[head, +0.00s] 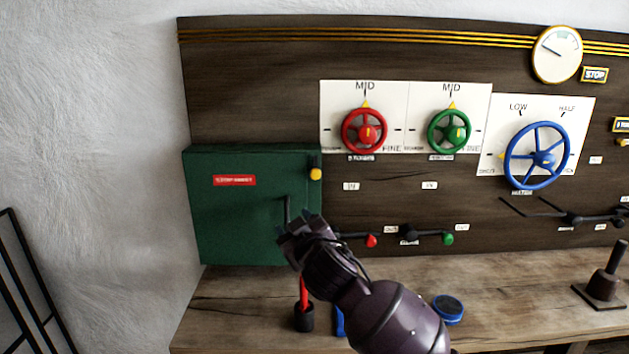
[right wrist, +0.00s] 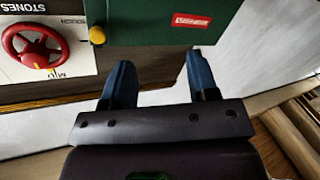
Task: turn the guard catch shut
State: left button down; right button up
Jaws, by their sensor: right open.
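The green guard box (head: 240,190) stands at the left of the dark panel with a red label on its front. Its catch (head: 315,173), a short dark piece with a yellow knob, is at the box's upper right edge, the knob hanging down. My right gripper (head: 298,228) is in front of the box's lower right part, below the catch and apart from it. In the right wrist view the gripper (right wrist: 160,78) is open with nothing between its fingers, and the yellow knob (right wrist: 97,35) shows beyond the left finger. My left gripper is out of view.
A red wheel (head: 364,131), a green wheel (head: 449,132) and a blue wheel (head: 537,155) are on the panel to the right. Red (head: 371,241) and green (head: 448,239) knobbed levers sit below.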

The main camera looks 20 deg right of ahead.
aim_at(315, 175)
jog(key=w+d+r+m+h, duration=0.1)
jog(key=w+d+m+h, duration=0.1)
jog(key=w, duration=0.1)
jog(key=w+d+r+m+h, duration=0.2)
jog(key=w+d+m+h, duration=0.1)
jog(key=w, duration=0.1)
jog(key=w+d+r+m+h, duration=0.2)
jog(key=w+m, duration=0.1)
jog(key=w, duration=0.1)
jog(key=shift+d+r+g+h+b, duration=0.15)
jog(key=shift+d+g+h+b, duration=0.1)
jog(key=shift+g+h+b, duration=0.15)
jog(key=shift+w+d, duration=0.15)
jog(key=shift+w, duration=0.3)
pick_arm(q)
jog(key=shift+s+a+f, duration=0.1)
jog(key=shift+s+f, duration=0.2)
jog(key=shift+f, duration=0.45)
pick_arm(e)
jog(key=shift+w, duration=0.1)
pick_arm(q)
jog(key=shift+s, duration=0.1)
pick_arm(e)
jog(key=c, duration=0.9)
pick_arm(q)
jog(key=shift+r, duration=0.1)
